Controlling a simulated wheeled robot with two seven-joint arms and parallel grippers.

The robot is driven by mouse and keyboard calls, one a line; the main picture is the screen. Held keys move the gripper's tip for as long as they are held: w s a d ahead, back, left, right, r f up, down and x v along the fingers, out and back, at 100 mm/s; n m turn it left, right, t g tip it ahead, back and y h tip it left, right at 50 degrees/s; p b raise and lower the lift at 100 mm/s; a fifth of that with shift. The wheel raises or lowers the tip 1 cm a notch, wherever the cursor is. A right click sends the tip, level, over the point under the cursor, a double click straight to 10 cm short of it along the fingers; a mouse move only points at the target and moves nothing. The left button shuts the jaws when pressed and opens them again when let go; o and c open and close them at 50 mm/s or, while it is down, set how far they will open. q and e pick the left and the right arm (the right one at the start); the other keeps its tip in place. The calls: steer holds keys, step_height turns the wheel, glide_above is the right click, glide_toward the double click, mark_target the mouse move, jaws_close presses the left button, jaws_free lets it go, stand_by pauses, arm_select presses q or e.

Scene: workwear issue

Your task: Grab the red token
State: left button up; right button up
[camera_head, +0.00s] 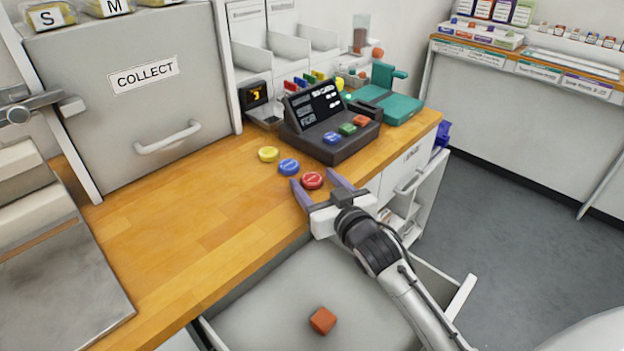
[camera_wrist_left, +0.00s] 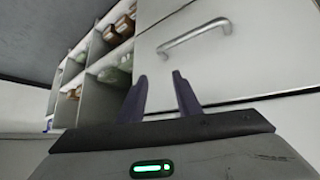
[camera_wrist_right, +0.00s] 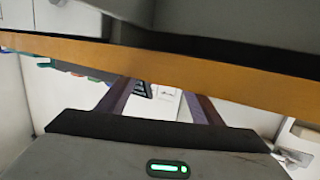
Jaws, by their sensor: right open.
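The red token (camera_head: 312,180) is a small round disc lying on the wooden counter near its front edge. My right gripper (camera_head: 315,178) is open in the head view, with its two purple fingers reaching toward the counter on either side of the token. I cannot tell whether they touch it. In the right wrist view the open fingers (camera_wrist_right: 160,100) show against the counter's edge, and the token cannot be made out. My left gripper (camera_wrist_left: 160,90) is open and empty in the left wrist view, facing a white front with a handle; it is out of the head view.
A blue token (camera_head: 289,167) and a yellow token (camera_head: 268,154) lie beside the red one. A dark terminal with coloured buttons (camera_head: 325,145) stands behind. Below the counter, an open drawer (camera_head: 270,300) holds a red-brown block (camera_head: 323,320).

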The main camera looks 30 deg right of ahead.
steer(key=c, duration=1.1)
steer(key=shift+c, duration=0.2)
